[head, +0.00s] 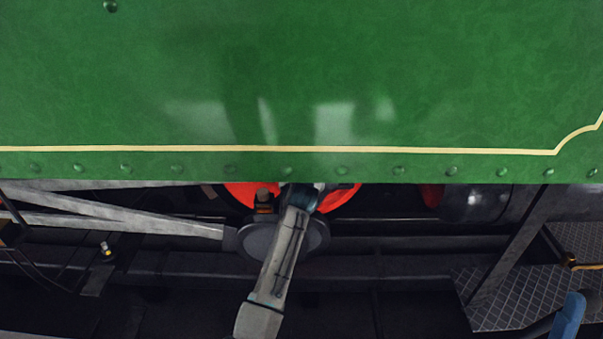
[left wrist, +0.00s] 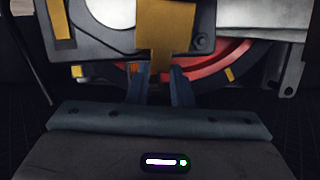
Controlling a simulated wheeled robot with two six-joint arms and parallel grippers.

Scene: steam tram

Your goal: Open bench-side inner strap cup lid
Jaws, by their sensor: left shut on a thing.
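In the left wrist view a brass piece (left wrist: 166,28), which looks like the inner strap cup with its lid, hangs down in front of the red wheel. My left gripper (left wrist: 158,72) is at its lower end, with the two dark blue fingers on either side of a narrow brass tab. It is shut on that tab, which I take for the lid. The lid's hinge and opening angle cannot be made out. In the head view the green panel hides much of this place; a small brass fitting (head: 264,197) shows beside the red wheel (head: 243,192).
The green side panel (head: 300,80) fills the upper head view, its riveted edge just above the wheel. Grey rods (head: 130,215) run in from the left. A checkered metal step (head: 510,300) is at lower right. In the left wrist view grey metal parts crowd around the brass piece.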

